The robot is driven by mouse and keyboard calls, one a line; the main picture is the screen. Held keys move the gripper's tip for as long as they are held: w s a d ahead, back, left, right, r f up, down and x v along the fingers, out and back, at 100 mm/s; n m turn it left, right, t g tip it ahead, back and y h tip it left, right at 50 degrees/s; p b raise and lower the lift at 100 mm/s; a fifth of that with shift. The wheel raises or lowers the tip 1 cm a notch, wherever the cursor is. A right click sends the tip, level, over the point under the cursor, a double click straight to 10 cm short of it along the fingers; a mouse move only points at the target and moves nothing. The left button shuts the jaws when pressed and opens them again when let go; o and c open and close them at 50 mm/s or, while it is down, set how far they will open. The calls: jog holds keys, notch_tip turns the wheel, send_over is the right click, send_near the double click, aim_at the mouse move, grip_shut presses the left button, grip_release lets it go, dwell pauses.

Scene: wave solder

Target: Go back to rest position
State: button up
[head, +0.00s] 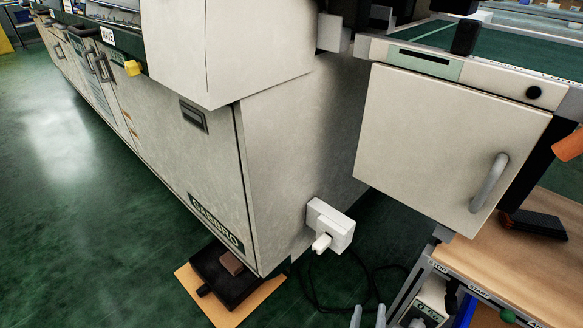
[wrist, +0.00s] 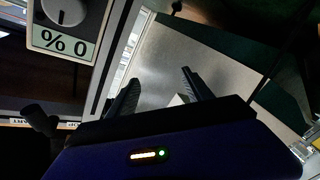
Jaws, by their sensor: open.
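My gripper (head: 368,316) shows only as two grey fingertips at the bottom edge of the head view, beside the wooden bench. In the wrist view my gripper (wrist: 161,77) has its two dark fingers spread apart. Nothing is clearly held between them. A small pale shape (wrist: 177,100) shows low between the fingers, and I cannot tell what it is. A light grey panel (wrist: 165,50) lies beyond the fingertips.
A large off-white machine (head: 190,150) fills the left and middle. A white cabinet (head: 440,130) with a grey handle hangs at the right, above a wooden bench (head: 530,250). A control knob (wrist: 63,10) is at the wrist view's upper left. Green floor (head: 80,200) is clear at left.

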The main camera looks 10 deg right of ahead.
jog(key=s+a+r+m+y, duration=0.1)
jog(key=s+a+r+y, duration=0.2)
jog(key=s+r, duration=0.75)
jog(key=s+a+r+m+y, duration=0.1)
jog(key=s+a+r+y, duration=0.15)
jog(key=s+r, duration=0.8)
jog(key=s+a+r+y, duration=0.2)
jog(key=s+r+y, duration=0.1)
jog(key=s+r, duration=0.75)
notch_tip(320, 180, up, 31)
jog(key=p, duration=3)
jog(key=shift+w+a+f+g+p, duration=0.2)
jog(key=shift+w+g+p, duration=0.1)
jog(key=shift+g+p, duration=0.1)
